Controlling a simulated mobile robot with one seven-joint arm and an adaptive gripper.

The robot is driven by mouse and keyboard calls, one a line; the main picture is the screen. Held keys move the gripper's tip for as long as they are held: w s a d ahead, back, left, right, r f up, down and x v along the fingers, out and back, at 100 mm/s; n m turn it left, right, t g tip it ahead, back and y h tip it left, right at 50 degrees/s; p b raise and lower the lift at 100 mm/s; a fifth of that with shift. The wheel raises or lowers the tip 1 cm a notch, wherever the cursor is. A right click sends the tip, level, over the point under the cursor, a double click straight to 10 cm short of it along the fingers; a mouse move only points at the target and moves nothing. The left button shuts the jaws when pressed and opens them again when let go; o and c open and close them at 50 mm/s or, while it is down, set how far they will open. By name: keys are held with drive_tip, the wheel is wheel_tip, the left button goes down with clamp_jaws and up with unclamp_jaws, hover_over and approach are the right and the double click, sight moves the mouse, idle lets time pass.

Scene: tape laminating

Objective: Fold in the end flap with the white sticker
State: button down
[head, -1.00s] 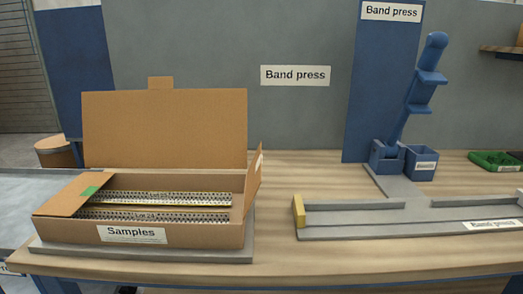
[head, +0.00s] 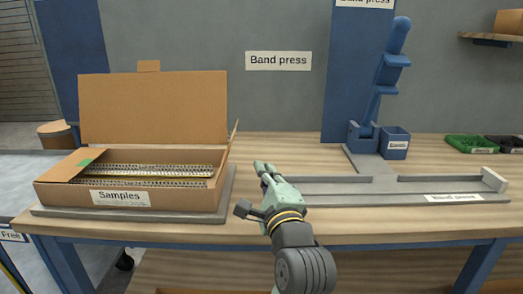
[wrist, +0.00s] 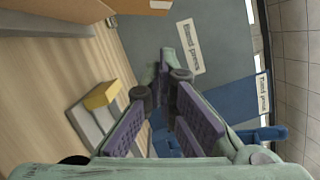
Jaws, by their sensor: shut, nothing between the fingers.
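The open cardboard box (head: 150,210), labelled "Samples", stands at the left with its lid (head: 150,105) upright. Its right end flap (head: 233,137) stands out, nearly edge-on, so its sticker is hard to see in the head view. The left end flap (head: 65,168), with a green sticker, lies folded in. My gripper (head: 263,168) is shut and empty, right of the box and apart from the flap. In the wrist view its fingers (wrist: 166,68) meet; cardboard with a white patch (wrist: 158,5) shows at the top edge, perhaps that flap.
The box stands on a grey mat (head: 130,216). The grey band press fixture (head: 350,200) is on the right, with a yellow block (wrist: 102,95) at its near end. The blue press (head: 378,85) and a blue bin (head: 396,145) stand behind. Bare wood lies between box and fixture.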

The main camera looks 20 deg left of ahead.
drive_tip(key=s+a+p+x, duration=0.1)
drive_tip(key=p+x, duration=0.3)
drive_tip(key=x, duration=0.6)
drive_tip(key=shift+a+r+m, duration=0.2)
drive_tip(key=shift+a+m, duration=0.2)
drive_tip(key=shift+a, duration=0.35)
